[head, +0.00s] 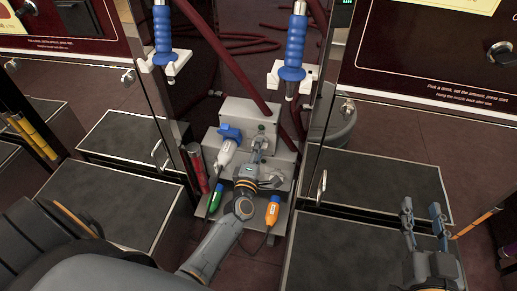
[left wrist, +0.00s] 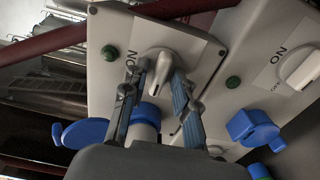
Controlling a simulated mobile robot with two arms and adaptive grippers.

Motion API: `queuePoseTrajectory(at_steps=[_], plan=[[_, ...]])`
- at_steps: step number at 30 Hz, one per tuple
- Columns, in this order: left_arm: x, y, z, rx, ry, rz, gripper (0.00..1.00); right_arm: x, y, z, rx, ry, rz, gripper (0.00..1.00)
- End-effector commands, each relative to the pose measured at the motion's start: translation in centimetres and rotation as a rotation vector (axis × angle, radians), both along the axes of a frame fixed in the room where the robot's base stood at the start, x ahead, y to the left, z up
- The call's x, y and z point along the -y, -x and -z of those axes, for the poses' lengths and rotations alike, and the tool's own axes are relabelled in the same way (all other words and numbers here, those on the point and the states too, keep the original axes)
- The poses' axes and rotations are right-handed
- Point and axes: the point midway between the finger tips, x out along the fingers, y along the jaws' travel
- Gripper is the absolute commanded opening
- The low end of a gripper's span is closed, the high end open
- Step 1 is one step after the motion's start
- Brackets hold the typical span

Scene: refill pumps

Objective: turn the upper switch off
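The upper switch (left wrist: 158,68) is a white knob on a pale panel (left wrist: 105,35), with an ON label beside it in the left wrist view. My left gripper (left wrist: 160,78) is at this knob, one finger on each side; the fingers stand apart, and I see no clear grip on it. In the head view my left gripper (head: 262,155) reaches the grey box and largely hides the knob. The lower switch (left wrist: 300,68) is another white knob with its own ON label, to the right in the left wrist view. My right gripper (head: 423,215) is open and empty at the right.
Green round buttons (left wrist: 110,53) sit near the switches. A blue-topped white valve (head: 228,150), a green nozzle (head: 215,198) and an orange one (head: 272,210) are close to the left gripper. Dark red hoses (head: 225,55) cross behind. Blue pump handles (head: 295,45) hang above.

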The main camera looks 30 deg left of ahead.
Motion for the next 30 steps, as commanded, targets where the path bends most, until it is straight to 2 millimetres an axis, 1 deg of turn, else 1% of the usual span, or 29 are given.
queuePoseTrajectory(at_steps=[8, 11, 13, 17, 24, 27, 30], plan=[[0.0, 0.0, 0.0, -0.001, -0.002, 0.000, 0.36, 0.1, 0.1, 0.4, -0.012, 0.003, 0.002, 0.40], [0.1, 0.4, 0.1, -0.001, -0.002, 0.001, 0.36, 0.1, 0.1, 0.4, -0.009, 0.003, 0.001, 0.40], [0.3, 1.1, 0.1, -0.001, -0.002, 0.001, 0.36, 0.1, 0.1, 0.3, -0.008, 0.003, 0.001, 0.40], [0.9, 3.3, 0.1, -0.003, -0.001, 0.001, 0.36, 0.1, 0.0, 0.2, -0.006, 0.002, 0.000, 0.40], [2.1, 8.3, 0.1, -0.004, -0.002, 0.001, 0.36, 0.0, 0.0, 0.1, -0.004, 0.001, 0.000, 0.40], [2.5, 9.8, 0.1, -0.003, -0.001, 0.000, 0.36, 0.0, 0.0, 0.1, -0.004, 0.001, 0.000, 0.40], [2.8, 10.9, 0.1, -0.001, -0.002, 0.000, 0.36, 0.0, 0.0, 0.1, -0.004, 0.001, 0.000, 0.40]])
